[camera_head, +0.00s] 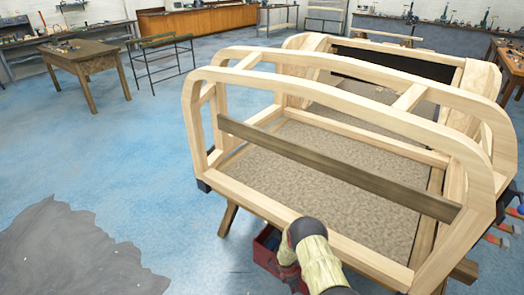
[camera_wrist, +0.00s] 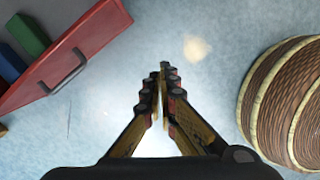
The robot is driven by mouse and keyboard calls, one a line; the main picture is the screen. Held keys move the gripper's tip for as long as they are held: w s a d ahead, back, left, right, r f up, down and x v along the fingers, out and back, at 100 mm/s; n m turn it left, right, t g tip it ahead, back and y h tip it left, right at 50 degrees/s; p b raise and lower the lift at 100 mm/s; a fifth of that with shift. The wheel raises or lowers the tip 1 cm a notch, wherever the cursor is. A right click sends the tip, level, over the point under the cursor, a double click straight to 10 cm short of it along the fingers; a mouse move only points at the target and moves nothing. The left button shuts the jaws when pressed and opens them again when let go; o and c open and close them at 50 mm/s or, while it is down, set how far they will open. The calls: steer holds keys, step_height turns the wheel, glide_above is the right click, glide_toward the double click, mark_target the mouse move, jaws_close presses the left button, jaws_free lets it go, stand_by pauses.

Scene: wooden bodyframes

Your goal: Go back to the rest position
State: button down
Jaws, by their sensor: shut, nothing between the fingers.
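My gripper (camera_wrist: 166,75) is shut and empty in the wrist view, its two fingers meeting above the blue-grey floor. In the camera_head view my arm shows at the bottom centre, in front of the wooden bodyframe (camera_head: 330,101); the fingers cannot be made out there. The bodyframe is pale wood with curved rails and a dark plank (camera_head: 325,167) across its near side. It stands on wooden supports.
A red box (camera_wrist: 75,45) with a handle holds green and blue items, left of my gripper; it also shows beside my arm (camera_head: 262,252). A round ribbed brown thing (camera_wrist: 290,105) is at right. A workbench (camera_head: 85,57) stands back left.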

steer(key=s+d+r+m+g, duration=0.1)
steer(key=s+r+m, duration=0.45)
steer(key=r, duration=0.85)
steer(key=s+r+m, duration=0.4)
steer(key=r+m, duration=0.2)
steer(key=r, duration=0.9)
steer(key=s+d+r+m+g, duration=0.1)
steer(key=s+r+m, duration=0.35)
steer(key=r, duration=0.95)
steer(key=s+r+m+t+y+p, duration=0.1)
steer(key=s+r+m+t, duration=0.1)
steer(key=s+r, duration=0.4)
steer(key=s+r+m+t, duration=0.2)
steer(key=s+r, duration=0.5)
steer(key=r, duration=0.8)
steer(key=s+d+r+m+t+y+p, duration=0.1)
steer(key=s+r+m+t, duration=0.1)
steer(key=s+r, duration=0.4)
step_height(320, 180, up, 5)
steer(key=shift+s+r+t+y+p, duration=0.15)
steer(key=shift+t+y+p, duration=0.15)
steer(key=shift+t, duration=0.5)
